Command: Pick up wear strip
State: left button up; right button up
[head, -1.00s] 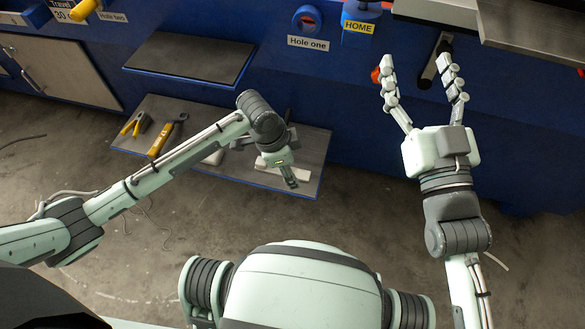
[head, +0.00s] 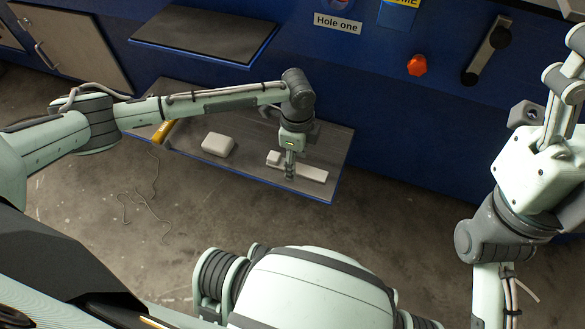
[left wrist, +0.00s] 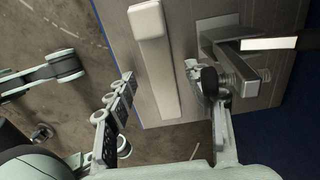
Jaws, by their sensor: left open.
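A long white strip (head: 314,174), which looks like the wear strip, lies on the lower grey shelf (head: 335,150) near its front right corner. A small raised white block shows at its left end. My left gripper (head: 290,172) points down over the strip and hides part of it. In the left wrist view the strip (left wrist: 157,65) shows between my open left fingers (left wrist: 167,90), with nothing gripped; I cannot tell how high the tips are above it. My right gripper (head: 566,75) is at the right edge, partly cut off, well away from the shelf.
A white block (head: 218,145) lies on the shelf left of the strip. A yellow-handled tool (head: 162,131) is partly behind my arm. A metal bracket (left wrist: 235,65) is close to my finger in the wrist view. An upper shelf (head: 205,37) and blue panel stand behind.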

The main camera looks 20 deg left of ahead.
pick_arm(q)
jog(key=shift+f, duration=0.55)
jog(key=c, duration=1.2)
grip_shut()
jog(key=shift+r, duration=0.15)
